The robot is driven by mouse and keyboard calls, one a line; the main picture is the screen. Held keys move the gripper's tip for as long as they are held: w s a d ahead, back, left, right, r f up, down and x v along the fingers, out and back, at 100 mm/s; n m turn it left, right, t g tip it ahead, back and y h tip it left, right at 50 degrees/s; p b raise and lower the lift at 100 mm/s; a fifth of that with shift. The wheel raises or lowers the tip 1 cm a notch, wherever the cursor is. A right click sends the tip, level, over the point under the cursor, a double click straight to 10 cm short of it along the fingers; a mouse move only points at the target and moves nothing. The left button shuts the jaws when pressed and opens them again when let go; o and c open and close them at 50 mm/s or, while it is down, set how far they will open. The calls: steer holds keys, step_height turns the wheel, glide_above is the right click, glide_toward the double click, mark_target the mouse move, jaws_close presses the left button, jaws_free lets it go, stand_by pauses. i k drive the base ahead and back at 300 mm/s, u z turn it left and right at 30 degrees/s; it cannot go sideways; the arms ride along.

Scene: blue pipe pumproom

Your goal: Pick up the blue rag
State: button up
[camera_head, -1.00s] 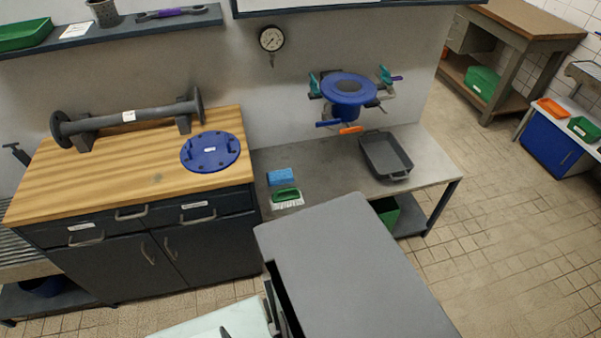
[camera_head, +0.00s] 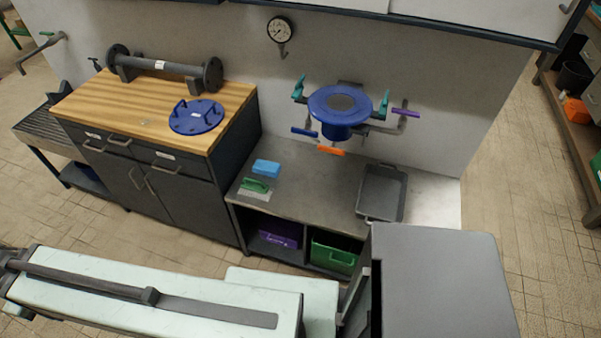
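A small light-blue folded-looking item (camera_head: 266,168) lies flat on the grey metal bench (camera_head: 310,178), near its left end. It is the only loose light-blue piece there; from here I cannot tell for sure whether it is the rag or a sponge. A green-handled brush (camera_head: 256,186) lies just in front of it. My arm's pale links cross the bottom of the view, well in front of the bench. My gripper's fingers do not show.
A blue valve assembly (camera_head: 340,108) with coloured handles is on the wall above the bench. A grey tray (camera_head: 381,194) stands at the bench's right. Purple (camera_head: 281,233) and green crates (camera_head: 334,254) sit below. A wood-topped cabinet (camera_head: 150,112) adjoins on the left.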

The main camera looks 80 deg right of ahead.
mark_target(268, 168)
steer(key=k, duration=0.35)
steer(key=z, duration=1)
steer(key=i, duration=1)
steer(key=u, duration=0.05)
